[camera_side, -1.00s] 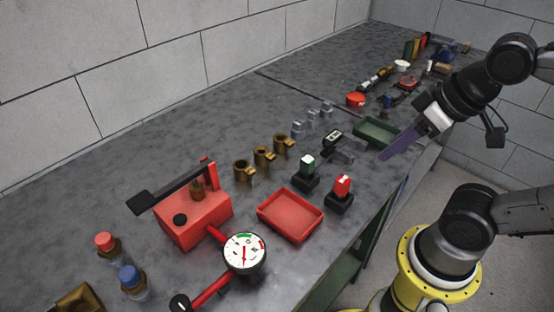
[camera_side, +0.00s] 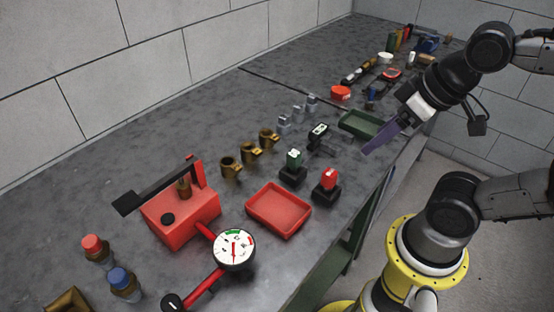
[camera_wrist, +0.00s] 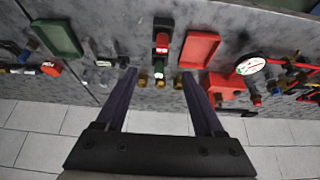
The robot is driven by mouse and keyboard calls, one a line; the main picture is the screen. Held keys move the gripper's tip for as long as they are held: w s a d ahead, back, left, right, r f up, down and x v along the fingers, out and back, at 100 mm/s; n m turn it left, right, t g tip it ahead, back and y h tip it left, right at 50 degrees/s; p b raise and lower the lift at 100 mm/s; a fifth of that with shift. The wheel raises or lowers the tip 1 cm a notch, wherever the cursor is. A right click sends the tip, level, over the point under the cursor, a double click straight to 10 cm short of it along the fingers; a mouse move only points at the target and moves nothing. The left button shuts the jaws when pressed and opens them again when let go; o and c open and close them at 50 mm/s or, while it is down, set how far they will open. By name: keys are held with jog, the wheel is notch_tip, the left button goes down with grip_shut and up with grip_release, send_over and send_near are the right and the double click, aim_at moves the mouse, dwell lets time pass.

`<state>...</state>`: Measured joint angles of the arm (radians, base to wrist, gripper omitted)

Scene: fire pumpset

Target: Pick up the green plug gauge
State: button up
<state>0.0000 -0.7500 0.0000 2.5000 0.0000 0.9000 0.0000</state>
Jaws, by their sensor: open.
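The green plug gauge (camera_side: 294,159) stands upright in a black holder on the bench, left of a similar red gauge (camera_side: 329,179) in its own black holder. My gripper (camera_side: 375,146) is open and empty. In the side view it is right of the green gauge, by the bench's front edge and the green tray, clearly apart from the gauge. In the wrist view my gripper (camera_wrist: 159,74) shows two spread fingers, with the red gauge (camera_wrist: 161,43) beyond and between them.
A red tray (camera_side: 250,207) and a green tray (camera_side: 344,123) lie either side of the gauges. Several brass fittings (camera_side: 250,151) stand behind. A red pump (camera_side: 178,221) with a dial (camera_side: 234,250) is at the left. Bare bench lies along the wall.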

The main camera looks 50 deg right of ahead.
jog(key=w+r+m+g, duration=0.1)
jog(key=w+r+m, duration=0.35)
jog(key=m, duration=0.55)
jog(key=m+g, duration=0.4)
jog(key=m, duration=0.4)
send_over(294, 153)
notch_tip(294, 153, down, 5)
jog(key=shift+g, duration=0.3)
notch_tip(294, 153, down, 10)
jog(key=shift+w+d+f, duration=0.1)
jog(key=shift+d, duration=0.05)
jog(key=shift+f, duration=3)
grip_shut()
